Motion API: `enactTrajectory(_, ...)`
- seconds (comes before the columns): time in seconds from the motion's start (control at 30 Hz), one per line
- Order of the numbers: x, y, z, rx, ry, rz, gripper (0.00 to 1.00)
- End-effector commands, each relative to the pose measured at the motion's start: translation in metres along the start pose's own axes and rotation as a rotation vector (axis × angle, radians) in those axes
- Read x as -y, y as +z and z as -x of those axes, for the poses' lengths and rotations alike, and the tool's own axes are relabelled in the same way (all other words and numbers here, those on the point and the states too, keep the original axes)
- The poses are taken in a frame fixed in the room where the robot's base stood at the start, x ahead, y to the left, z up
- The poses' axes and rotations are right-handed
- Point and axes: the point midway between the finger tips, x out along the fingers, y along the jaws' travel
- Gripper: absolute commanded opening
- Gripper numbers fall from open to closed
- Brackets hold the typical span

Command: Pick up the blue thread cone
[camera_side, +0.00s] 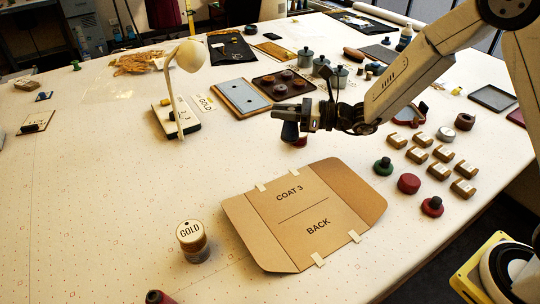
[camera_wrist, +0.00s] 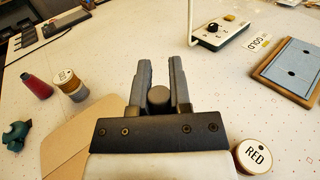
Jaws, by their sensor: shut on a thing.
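My gripper (camera_side: 303,119) is above the table, behind the cardboard piece in the side view. It is shut on the dark blue thread cone (camera_side: 289,131), which hangs upright from the jaws, apparently clear of the table. In the wrist view my gripper (camera_wrist: 161,80) has its two grey fingers on either side of the cone's dark round top (camera_wrist: 158,97); the rest of the cone is hidden there.
A cardboard piece marked COAT 3 BACK (camera_side: 304,212) lies in front. A GOLD jar (camera_side: 191,241) stands left of it. A RED jar (camera_wrist: 257,156) is close beside my gripper. A white lamp (camera_side: 178,95) stands behind left. The table's left side is mostly clear.

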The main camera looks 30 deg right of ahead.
Motion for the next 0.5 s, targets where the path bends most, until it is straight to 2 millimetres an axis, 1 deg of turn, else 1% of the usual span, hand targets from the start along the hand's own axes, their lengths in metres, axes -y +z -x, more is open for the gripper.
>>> enactTrajectory(0.1,-0.007,0.006,0.011,0.0,-0.001,0.001,0.0)
enactTrajectory(0.2,-0.012,0.009,0.017,0.0,-0.001,0.002,0.0)
enactTrajectory(0.5,-0.018,0.013,0.024,0.0,0.0,0.001,0.0)
